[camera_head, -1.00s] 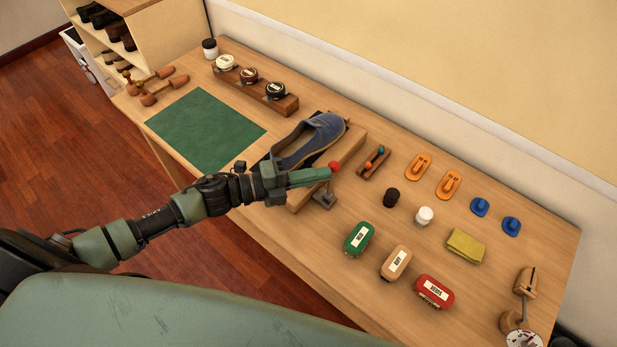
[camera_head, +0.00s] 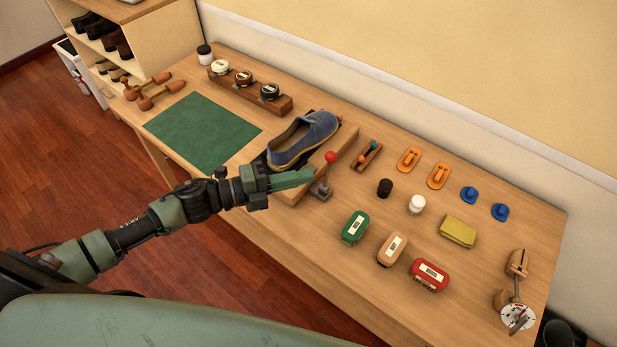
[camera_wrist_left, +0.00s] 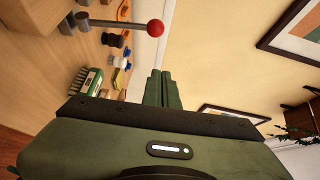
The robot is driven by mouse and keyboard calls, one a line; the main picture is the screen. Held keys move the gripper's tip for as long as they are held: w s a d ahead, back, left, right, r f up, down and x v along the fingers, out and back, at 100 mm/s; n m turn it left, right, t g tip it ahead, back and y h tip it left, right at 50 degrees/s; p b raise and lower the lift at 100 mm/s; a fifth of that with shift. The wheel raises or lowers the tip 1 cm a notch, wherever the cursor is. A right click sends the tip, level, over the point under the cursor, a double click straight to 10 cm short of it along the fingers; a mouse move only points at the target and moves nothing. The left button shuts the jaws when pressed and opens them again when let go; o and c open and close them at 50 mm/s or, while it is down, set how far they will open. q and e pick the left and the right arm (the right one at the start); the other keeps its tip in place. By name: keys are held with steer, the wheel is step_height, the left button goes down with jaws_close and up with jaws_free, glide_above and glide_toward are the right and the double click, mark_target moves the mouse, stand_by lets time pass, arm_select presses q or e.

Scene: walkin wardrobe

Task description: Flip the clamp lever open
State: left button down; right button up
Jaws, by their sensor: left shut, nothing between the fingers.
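The clamp lever (camera_head: 325,178) is a thin metal rod on a small grey base, with a red ball knob (camera_head: 331,157) on top. It stands roughly upright at the near right end of the wooden block that bears the blue shoe (camera_head: 305,138). My left gripper (camera_head: 310,176) is shut and empty, its tips just left of the rod and below the knob. I cannot tell whether they touch the rod. In the left wrist view the shut fingers (camera_wrist_left: 161,88) point away from me, and the knob (camera_wrist_left: 155,28) shows apart from them. My right gripper is not in view.
Several brushes, including a green one (camera_head: 355,229), lie nearer. A green mat (camera_head: 203,132) is clear at left.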

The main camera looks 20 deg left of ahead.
arm_select(q)
steer(key=w+a+b+v, duration=0.1)
steer(key=b+v, duration=0.1)
steer(key=v, duration=0.5)
step_height(320, 180, down, 6)
steer(key=a+n+t+y, duration=0.2)
steer(key=n+t+y, duration=0.1)
steer(key=n+y, duration=1.25)
steer(key=s+d+f+n+g+h, duration=0.1)
steer(key=s+d+f+n+g, duration=0.15)
steer(key=s+n+g, duration=0.45)
steer(key=s+d+f+n+g+h, duration=0.1)
steer(key=s+f+n+g, duration=0.25)
steer(key=s, duration=0.65)
step_height(320, 180, down, 27)
steer(key=s, duration=0.2)
steer(key=s+a+f+g, duration=0.1)
steer(key=s+a+f, duration=0.1)
steer(key=s+f, duration=1.3)
steer(key=shift+s+a+g, duration=0.35)
steer(key=shift+s+a, duration=0.05)
steer(key=shift+s, duration=0.4)
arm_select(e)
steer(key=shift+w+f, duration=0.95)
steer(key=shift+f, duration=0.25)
